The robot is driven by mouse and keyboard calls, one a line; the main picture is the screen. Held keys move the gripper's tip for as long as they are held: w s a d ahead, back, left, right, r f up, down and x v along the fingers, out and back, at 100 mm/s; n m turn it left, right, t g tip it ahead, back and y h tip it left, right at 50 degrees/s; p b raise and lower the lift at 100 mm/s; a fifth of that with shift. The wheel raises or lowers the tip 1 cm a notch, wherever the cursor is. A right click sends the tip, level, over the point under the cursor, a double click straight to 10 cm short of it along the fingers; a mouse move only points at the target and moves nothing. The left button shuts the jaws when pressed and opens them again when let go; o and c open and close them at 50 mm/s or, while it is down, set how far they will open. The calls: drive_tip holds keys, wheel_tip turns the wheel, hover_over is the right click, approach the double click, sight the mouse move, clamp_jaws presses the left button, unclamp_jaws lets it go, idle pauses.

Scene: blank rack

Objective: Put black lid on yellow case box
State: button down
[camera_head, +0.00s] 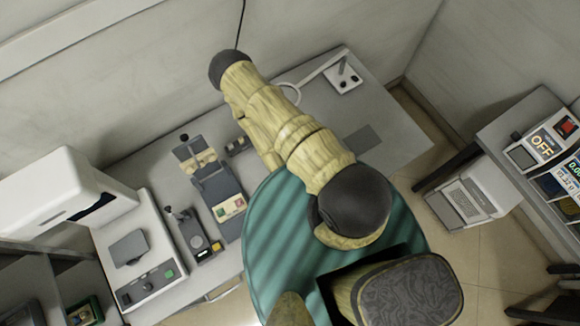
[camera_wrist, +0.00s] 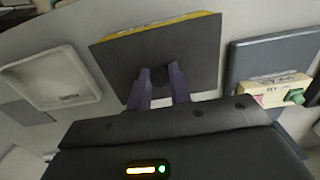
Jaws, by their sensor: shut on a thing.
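In the wrist view, the black lid (camera_wrist: 115,62) is a flat dark plate with a round knob in its middle. My gripper (camera_wrist: 160,78) has its two fingers shut on that knob. A yellow edge of the yellow case box (camera_wrist: 165,23) shows along the lid's far side. The lid hides the rest of the box. I cannot tell whether the lid touches the box or hovers above it. In the head view my arm hides the lid, the box and the gripper's fingers.
A dark grey device (camera_wrist: 262,52) with a cream block and red and green buttons stands right of the lid. A white tray (camera_wrist: 52,78) lies left. In the head view, a white machine (camera_head: 140,250) and a grey fixture (camera_head: 215,188) share the bench (camera_head: 405,150).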

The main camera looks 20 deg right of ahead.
drive_tip(key=shift+f, duration=0.3)
drive_tip(key=c, duration=1.2)
unclamp_jaws()
drive_tip(key=shift+r, duration=0.15)
drive_tip(key=shift+r+b, duration=0.55)
drive_tip(key=shift+r, duration=0.05)
wheel_tip(320, 180, up, 6)
drive_tip(key=p, duration=0.4)
drive_tip(key=shift+p, duration=0.3)
